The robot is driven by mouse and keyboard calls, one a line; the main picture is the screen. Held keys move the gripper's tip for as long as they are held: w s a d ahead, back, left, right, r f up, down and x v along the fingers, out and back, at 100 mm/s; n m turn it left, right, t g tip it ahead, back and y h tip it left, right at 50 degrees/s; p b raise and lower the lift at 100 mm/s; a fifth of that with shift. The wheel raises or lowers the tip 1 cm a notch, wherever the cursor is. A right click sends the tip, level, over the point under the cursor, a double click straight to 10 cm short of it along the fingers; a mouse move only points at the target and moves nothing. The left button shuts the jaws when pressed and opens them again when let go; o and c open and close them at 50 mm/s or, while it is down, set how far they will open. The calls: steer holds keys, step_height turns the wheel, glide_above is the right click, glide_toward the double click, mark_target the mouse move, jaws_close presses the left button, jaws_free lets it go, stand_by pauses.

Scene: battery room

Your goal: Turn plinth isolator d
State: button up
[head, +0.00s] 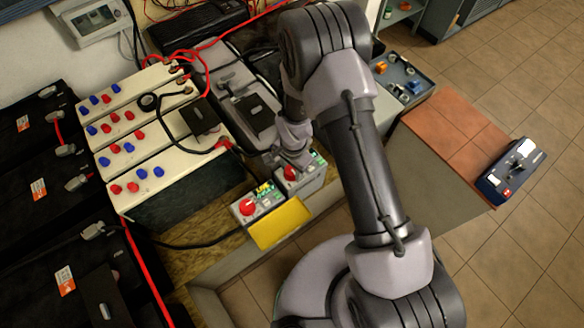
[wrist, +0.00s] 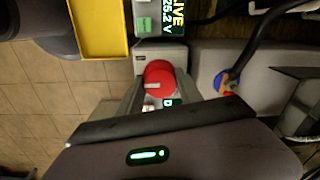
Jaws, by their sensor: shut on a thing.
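Isolator d is a grey box with a red rotary knob (wrist: 160,78) and a small plate marked D (wrist: 168,103), seen in the wrist view. A pale line shows on the knob. In the head view its red knob (head: 291,173) sits just under my gripper (head: 296,156). In the wrist view my gripper (wrist: 160,88) has one finger on each side of the knob and is shut on it. My wrist and arm hide part of the box in the head view.
A neighbouring isolator box (head: 258,203) has its own red knob (head: 247,208) and a yellow panel (head: 279,223). Its display (wrist: 173,15) reads LIVE and 25.2 V. White battery blocks (head: 140,120) with cables stand to the left. Tiled floor lies open at right.

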mark_target(293, 171)
steer(key=shift+m, duration=0.3)
steer(key=o, duration=1.4)
steer(key=shift+c, duration=0.2)
step_height(293, 171, up, 17)
steer(key=p, duration=0.5)
steer(key=shift+s+d+r+p, duration=0.15)
steer(key=shift+r+p, duration=0.05)
steer(key=shift+p, duration=0.15)
